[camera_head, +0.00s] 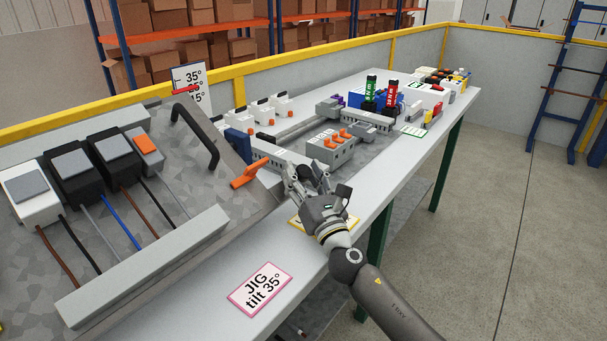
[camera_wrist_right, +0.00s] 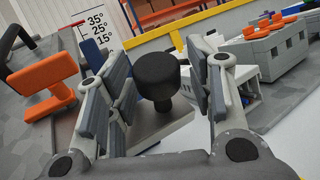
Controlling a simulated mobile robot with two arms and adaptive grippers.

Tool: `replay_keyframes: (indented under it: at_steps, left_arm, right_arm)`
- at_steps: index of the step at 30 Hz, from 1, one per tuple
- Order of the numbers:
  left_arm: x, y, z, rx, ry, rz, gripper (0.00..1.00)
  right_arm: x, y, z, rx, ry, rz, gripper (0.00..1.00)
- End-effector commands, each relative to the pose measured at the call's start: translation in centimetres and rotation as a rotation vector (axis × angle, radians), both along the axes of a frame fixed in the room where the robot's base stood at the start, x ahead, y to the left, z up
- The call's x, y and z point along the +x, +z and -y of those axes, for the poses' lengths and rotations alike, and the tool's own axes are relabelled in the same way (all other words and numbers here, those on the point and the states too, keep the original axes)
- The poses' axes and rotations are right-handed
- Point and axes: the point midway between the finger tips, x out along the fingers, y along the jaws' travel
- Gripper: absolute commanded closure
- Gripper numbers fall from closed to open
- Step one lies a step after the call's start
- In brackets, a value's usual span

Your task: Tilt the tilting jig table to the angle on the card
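The tilting jig table (camera_head: 190,170) is a grey plate sloping at the left, with a black handle (camera_head: 200,135) and an orange lever (camera_head: 249,173). The lever also shows in the wrist view (camera_wrist_right: 45,88). The pink-edged card (camera_head: 260,288) reads "JIG tilt 35°". My right gripper (camera_head: 308,178) is open, right of the lever. In the wrist view a black round knob (camera_wrist_right: 157,77) shows between its fingers; contact is unclear. My left gripper is out of view.
The plate carries several boxy devices (camera_head: 70,172) with cables and a grey rail (camera_head: 150,265). Behind my right gripper stand a grey block with orange switches (camera_head: 331,148) and green and red cylinders (camera_head: 390,95). The bench front around the card is clear.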

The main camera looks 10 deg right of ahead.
Motion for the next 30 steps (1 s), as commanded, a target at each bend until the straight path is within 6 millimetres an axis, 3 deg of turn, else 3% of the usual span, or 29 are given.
replay_keyframes:
  at_steps: [10, 14, 18, 30]
  left_arm:
    - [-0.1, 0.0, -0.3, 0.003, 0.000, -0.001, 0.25]
    - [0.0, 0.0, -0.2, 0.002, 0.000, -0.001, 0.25]
    - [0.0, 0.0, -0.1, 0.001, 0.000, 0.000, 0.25]
    - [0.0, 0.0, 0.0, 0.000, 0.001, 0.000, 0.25]
  right_arm:
    - [-0.1, 0.3, 0.1, 0.003, 0.000, 0.006, 0.46]
    - [-1.1, -0.1, 0.2, 0.003, 0.001, 0.005, 0.46]
    - [-3.2, -1.0, 0.6, 0.000, 0.000, 0.001, 0.46]
    - [-11.2, -0.8, 1.9, 0.001, 0.000, 0.002, 0.46]
